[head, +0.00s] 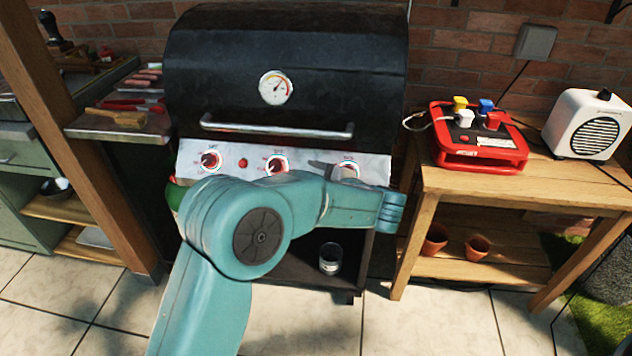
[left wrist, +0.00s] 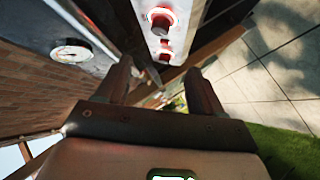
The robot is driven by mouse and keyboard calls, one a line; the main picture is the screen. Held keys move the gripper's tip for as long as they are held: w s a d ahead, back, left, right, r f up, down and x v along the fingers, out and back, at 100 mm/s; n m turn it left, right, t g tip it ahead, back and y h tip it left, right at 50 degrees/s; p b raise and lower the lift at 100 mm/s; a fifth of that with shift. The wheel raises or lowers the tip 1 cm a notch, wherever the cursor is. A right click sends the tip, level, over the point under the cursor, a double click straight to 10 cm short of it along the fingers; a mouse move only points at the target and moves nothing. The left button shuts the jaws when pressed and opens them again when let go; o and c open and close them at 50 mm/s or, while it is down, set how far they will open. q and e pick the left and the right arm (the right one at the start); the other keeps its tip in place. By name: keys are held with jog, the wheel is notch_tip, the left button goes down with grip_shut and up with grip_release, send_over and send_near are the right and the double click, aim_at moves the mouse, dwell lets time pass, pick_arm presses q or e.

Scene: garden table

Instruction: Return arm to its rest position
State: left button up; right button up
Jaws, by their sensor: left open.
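My teal left arm (head: 262,235) reaches up from the bottom of the head view and bends right, in front of the grill's control panel (head: 228,158). My left gripper (left wrist: 160,82) is open in the left wrist view, its two dark fingers apart with nothing held between them. In the head view the gripper is mostly hidden behind the arm, and only a dark piece shows by the right knob (head: 348,169). A red knob (left wrist: 161,22) shows beyond the fingers in the left wrist view. My right gripper is in neither view.
The black grill lid (head: 290,70) is closed, with a handle (head: 277,130) across its front. A wooden table (head: 450,185) at right bears a red box (head: 478,150) and a white speaker (head: 587,125). A wooden post (head: 80,135) stands at left. A glass (head: 330,258) sits below.

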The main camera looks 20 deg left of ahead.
pick_arm(q)
jog(key=shift+w+a+f, duration=0.1)
jog(key=shift+w+a, duration=0.05)
dwell(0.3)
jog(key=s+a+f+m+p, duration=0.3)
jog(key=a+f+p, duration=0.25)
jog(key=a, duration=0.35)
jog(key=s+d+f+m+t+h+p, duration=0.15)
jog(key=s+f+m+h, duration=0.35)
jog(key=f, duration=0.5)
jog(key=s+d+f+m+g+h, duration=0.2)
jog(key=s+d+f+m+h, duration=0.1)
jog(key=s+d, duration=0.3)
jog(key=s+d+f+m+g+h, duration=0.3)
jog(key=s+d+m+h, duration=0.1)
jog(key=s+d, duration=0.3)
jog(key=s+d+f+m+g+h+p, duration=0.1)
jog(key=s+d+f+m+g+h, duration=0.1)
jog(key=s, duration=0.8)
jog(key=d+f+m+h, duration=0.1)
jog(key=d+m+h, duration=0.1)
jog(key=d+m, duration=0.1)
jog(key=shift+s+d+m, duration=0.3)
jog(key=shift+d+m, duration=0.1)
jog(key=shift+d, duration=0.4)
